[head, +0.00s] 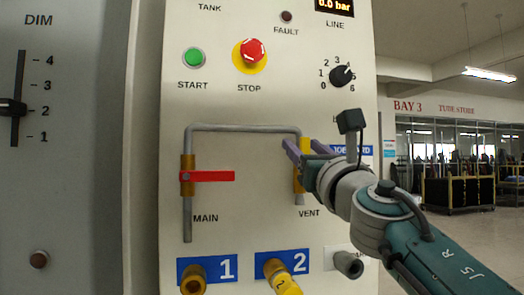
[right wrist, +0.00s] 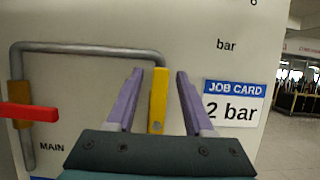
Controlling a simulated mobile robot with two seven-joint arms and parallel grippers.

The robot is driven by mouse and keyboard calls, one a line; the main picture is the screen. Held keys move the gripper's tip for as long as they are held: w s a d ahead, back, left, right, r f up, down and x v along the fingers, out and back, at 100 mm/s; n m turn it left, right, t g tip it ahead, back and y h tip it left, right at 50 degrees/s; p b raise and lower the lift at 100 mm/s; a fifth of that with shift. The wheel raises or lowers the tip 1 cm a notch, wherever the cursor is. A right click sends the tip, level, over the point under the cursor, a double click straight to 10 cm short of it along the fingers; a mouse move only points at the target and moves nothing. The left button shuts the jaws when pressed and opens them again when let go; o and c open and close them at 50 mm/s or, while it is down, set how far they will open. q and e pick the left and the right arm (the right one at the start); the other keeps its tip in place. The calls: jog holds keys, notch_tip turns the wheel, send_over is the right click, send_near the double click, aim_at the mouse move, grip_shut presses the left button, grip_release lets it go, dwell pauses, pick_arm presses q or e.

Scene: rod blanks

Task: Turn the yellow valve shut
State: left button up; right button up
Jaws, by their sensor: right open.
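The yellow valve handle (head: 298,181) is on the VENT pipe at the right end of the bent grey pipe (head: 243,128), partly hidden by my right gripper in the head view. In the right wrist view the yellow handle (right wrist: 158,100) stands upright, in line with the pipe's down leg. My right gripper (head: 305,149) is open, with its purple fingers at the panel. In the right wrist view the fingers (right wrist: 160,76) show one on each side of the handle, with gaps. I cannot tell whether they reach around it in depth. My left gripper is not in view.
A red handle (head: 207,176) lies level across the MAIN pipe to the left. Above are a green START button (head: 194,57), a red STOP button (head: 250,51) and a black knob (head: 341,75). A job card (right wrist: 235,104) reads 2 bar. Hose couplings (head: 193,280) stick out below.

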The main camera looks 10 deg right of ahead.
grip_shut()
dwell(0.3)
jog(key=shift+d+m, duration=0.1)
jog(key=shift+m, duration=0.2)
jog(key=d+f+m+g+h+p, duration=0.1)
jog(key=d+f+m+g+h, duration=0.1)
jog(key=m, duration=0.9)
jog(key=d+f+m+g+h+p, duration=0.2)
jog(key=m+h, duration=0.3)
jog(key=m, duration=0.5)
jog(key=shift+d+f+m+g+p, duration=0.2)
jog(key=shift+f+m+g+p, duration=0.15)
jog(key=shift+g, duration=0.45)
jog(key=shift+m, duration=0.25)
grip_release()
